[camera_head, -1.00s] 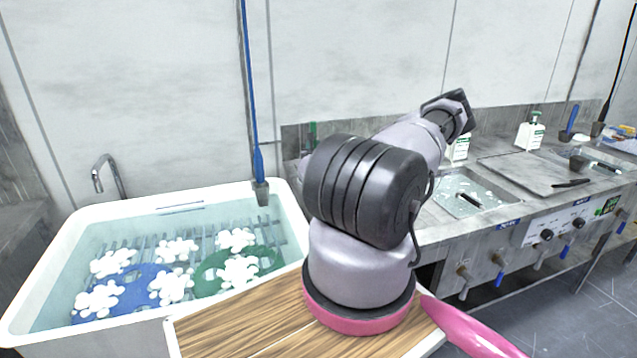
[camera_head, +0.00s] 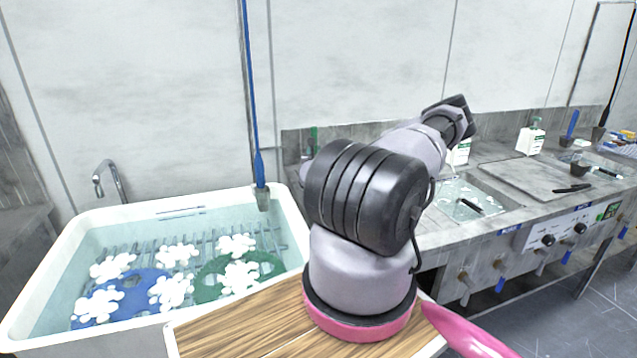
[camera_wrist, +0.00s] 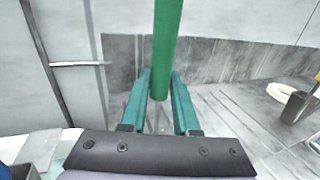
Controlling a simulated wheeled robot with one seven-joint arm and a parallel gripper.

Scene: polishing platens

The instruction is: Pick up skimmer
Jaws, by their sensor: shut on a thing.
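A green upright rod, which looks like the skimmer's handle (camera_wrist: 165,40), rises through the middle of the wrist view and runs out at its top edge. My gripper (camera_wrist: 160,82) is shut on it, with one green finger on each side. The rod's lower end shows between the fingers; whether it carries a skimmer head cannot be told. In the head view my arm hides the gripper. A small green piece (camera_head: 314,139) shows above the arm against the wall, too small to identify.
A water-filled white tub (camera_head: 150,212) with blue and green discs stands at the left. A tall blue-handled tool (camera_head: 259,168) stands at its back right corner. A metal counter (camera_head: 490,215) with soap bottles and tools runs along the right. A wooden board (camera_head: 245,322) lies in front.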

